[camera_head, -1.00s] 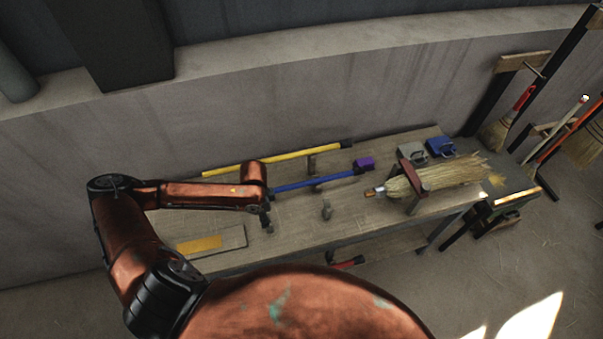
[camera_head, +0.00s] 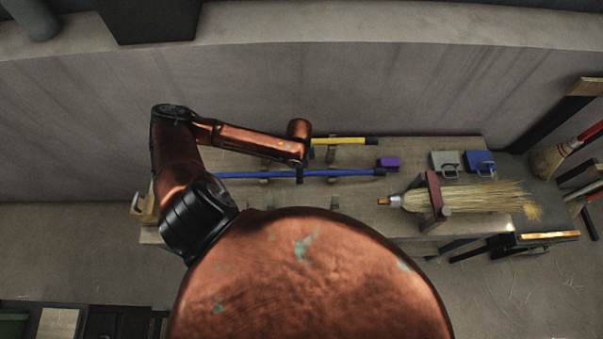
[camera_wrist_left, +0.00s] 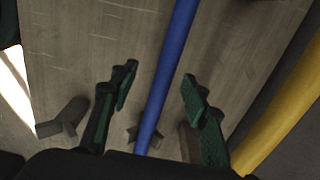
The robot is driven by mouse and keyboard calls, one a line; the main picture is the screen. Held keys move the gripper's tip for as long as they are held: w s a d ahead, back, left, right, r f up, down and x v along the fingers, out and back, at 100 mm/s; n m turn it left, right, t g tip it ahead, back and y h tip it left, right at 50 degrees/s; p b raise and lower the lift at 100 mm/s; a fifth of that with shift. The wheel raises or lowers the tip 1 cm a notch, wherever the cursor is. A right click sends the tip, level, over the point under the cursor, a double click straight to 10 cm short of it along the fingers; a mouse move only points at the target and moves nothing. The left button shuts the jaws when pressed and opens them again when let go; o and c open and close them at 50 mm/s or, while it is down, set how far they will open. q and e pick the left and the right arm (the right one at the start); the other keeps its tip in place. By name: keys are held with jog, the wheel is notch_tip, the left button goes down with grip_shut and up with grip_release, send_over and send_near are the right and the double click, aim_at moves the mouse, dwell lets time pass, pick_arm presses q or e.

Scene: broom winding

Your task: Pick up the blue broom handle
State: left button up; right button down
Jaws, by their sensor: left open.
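The blue broom handle (camera_head: 340,172) lies left to right along the workbench, held up on small wooden rests, with a black tip at its right end. My left gripper (camera_head: 299,178) is above it, near its middle, and covers a small part of it. In the left wrist view the blue handle (camera_wrist_left: 168,75) runs between the two open green-padded fingers (camera_wrist_left: 158,95), with a gap to each finger. I cannot tell how far the fingertips are above the handle. My right gripper is not in view.
A yellow handle (camera_head: 340,141) lies parallel behind the blue one, close to the right finger in the left wrist view (camera_wrist_left: 285,110). A clamped straw broom head (camera_head: 470,198), a purple block (camera_head: 388,163) and grey (camera_head: 445,162) and blue (camera_head: 480,162) boxes are on the right of the workbench (camera_head: 360,212).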

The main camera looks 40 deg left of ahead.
pick_arm(q)
jog(key=shift+w+f, duration=0.4)
jog(key=shift+f, duration=0.2)
jog(key=shift+w+f, duration=0.35)
jog(key=shift+f, duration=0.25)
jog(key=shift+s+r, duration=0.15)
jog(key=shift+s, duration=0.35)
jog(key=shift+w, duration=0.25)
jog(key=c, duration=0.4)
jog(key=shift+s, duration=0.15)
jog(key=c, duration=0.6)
jog(key=shift+c, duration=0.8)
grip_shut()
pick_arm(e)
jog(key=shift+w+a, duration=0.15)
jog(key=shift+w, duration=0.55)
jog(key=shift+w+a, duration=0.1)
jog(key=shift+w, duration=0.6)
